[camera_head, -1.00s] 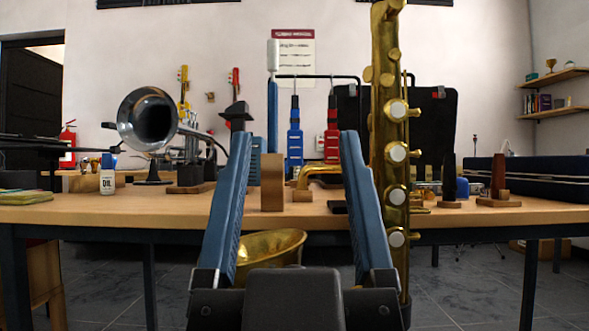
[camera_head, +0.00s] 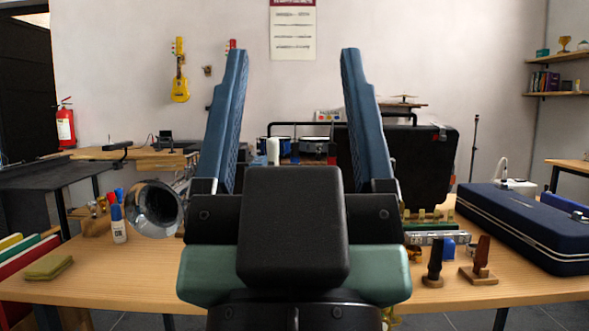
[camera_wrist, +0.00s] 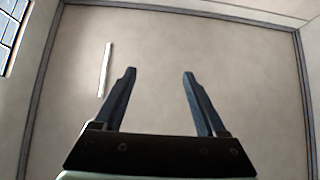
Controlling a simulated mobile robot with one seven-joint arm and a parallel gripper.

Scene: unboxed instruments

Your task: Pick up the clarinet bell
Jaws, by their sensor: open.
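My gripper (camera_head: 294,50) is open and empty. Its two blue fingers point up in front of the wall, above the table. In the wrist view my gripper (camera_wrist: 158,73) shows only ceiling between its fingers. I cannot pick out the clarinet bell for certain. A small black upright piece (camera_head: 434,262) on a wooden base stands at the table's right front, and a reddish-brown piece (camera_head: 482,257) on a wooden stand is beside it. Both are right of my gripper and apart from it. My gripper and wrist hide the middle of the table.
The wooden table (camera_head: 530,287) spans the front. A silver brass horn (camera_head: 156,208) and a white bottle (camera_head: 118,231) stand at left, near a folded yellow-green cloth (camera_head: 48,267). A blue case (camera_head: 527,225) lies at right, and an open black case (camera_head: 428,165) stands behind.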

